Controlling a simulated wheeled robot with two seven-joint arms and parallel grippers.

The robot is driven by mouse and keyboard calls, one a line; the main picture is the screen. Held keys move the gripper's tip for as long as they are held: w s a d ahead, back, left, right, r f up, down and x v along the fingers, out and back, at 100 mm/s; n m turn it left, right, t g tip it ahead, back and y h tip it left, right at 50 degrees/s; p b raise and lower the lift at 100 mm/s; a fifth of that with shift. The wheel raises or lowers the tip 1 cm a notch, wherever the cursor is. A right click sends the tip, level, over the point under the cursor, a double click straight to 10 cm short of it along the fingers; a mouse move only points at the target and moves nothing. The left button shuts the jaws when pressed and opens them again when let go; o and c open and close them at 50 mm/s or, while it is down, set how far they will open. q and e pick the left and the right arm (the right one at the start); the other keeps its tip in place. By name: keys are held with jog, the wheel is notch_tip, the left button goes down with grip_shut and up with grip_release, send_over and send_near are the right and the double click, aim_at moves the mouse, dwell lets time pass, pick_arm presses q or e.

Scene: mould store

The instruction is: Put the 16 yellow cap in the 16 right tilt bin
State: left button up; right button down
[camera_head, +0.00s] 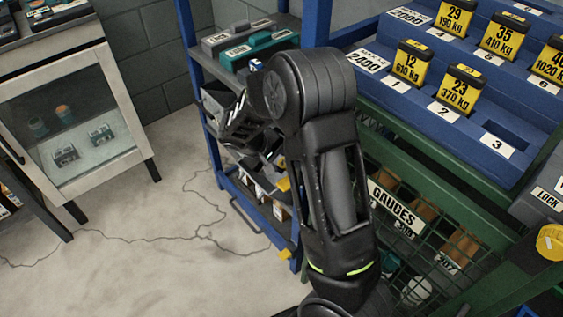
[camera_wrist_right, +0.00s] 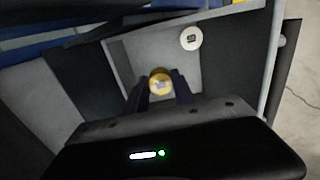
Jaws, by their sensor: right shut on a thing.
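In the right wrist view the yellow cap (camera_wrist_right: 160,76), a small round piece with a pale mark on top, sits between the two dark fingertips of my right gripper (camera_wrist_right: 160,88). The gripper is shut on it. The cap is over the open mouth of a grey bin (camera_wrist_right: 117,62). I cannot tell how high it is above the bin floor. In the head view my right arm reaches to the blue rack, and its hand is mostly hidden beside a grey tilt bin (camera_head: 213,101). The bin's number is not readable. My left gripper is not in view.
A white disc (camera_wrist_right: 190,38) with a dark mark shows in the bin. The blue rack (camera_head: 196,75) holds teal and grey cases (camera_head: 255,48) above. A green mesh gauge basket (camera_head: 440,235) and blue stepped stand (camera_head: 465,130) are right.

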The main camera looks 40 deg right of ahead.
jog(key=c, duration=1)
grip_release()
jog(key=shift+o, duration=0.2)
jog(key=shift+r, duration=0.1)
jog(key=p+v, duration=0.1)
jog(key=v, duration=0.6)
jog(key=shift+a+r+p, duration=0.25)
jog(key=shift+p, duration=0.05)
